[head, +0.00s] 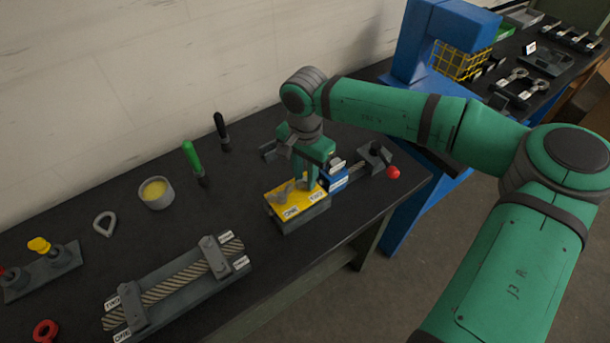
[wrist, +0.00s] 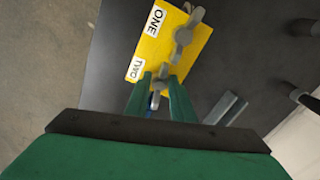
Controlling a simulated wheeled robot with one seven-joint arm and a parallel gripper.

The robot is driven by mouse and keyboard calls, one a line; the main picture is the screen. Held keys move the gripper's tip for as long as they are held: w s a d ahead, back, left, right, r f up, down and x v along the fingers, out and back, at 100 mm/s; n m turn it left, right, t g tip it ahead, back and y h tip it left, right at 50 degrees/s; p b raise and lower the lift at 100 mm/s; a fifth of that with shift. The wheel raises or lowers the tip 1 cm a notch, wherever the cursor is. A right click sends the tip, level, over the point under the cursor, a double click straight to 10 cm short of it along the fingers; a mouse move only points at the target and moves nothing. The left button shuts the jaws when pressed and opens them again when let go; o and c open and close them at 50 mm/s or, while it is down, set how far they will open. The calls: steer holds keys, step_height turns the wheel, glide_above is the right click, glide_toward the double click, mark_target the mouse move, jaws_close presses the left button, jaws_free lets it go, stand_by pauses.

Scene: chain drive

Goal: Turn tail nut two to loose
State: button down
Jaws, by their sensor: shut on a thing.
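The yellow-topped block (head: 283,207) sits on the dark bench, with labels ONE and TWO on its top. In the wrist view its yellow top (wrist: 150,50) carries a grey wing nut (wrist: 184,32) near label ONE, which stands free. A second grey wing nut (wrist: 159,86), near label TWO, is between my fingertips. My gripper (wrist: 158,95) is shut on this second nut from above. In the head view my gripper (head: 309,180) is over the block's right part and hides most of that nut.
A blue vise-like part (head: 334,180) with a red knob (head: 393,172) stands right of the block. A clamp fixture with a striped rod (head: 175,280) lies front left. Two brushes with green (head: 191,157) and black handles and a yellow-filled cup (head: 156,193) stand behind.

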mark_target(305, 176)
steer(key=shift+f, duration=0.1)
steer(key=c, duration=1.9)
jaws_free()
steer(key=shift+o, duration=0.2)
step_height(305, 176, up, 11)
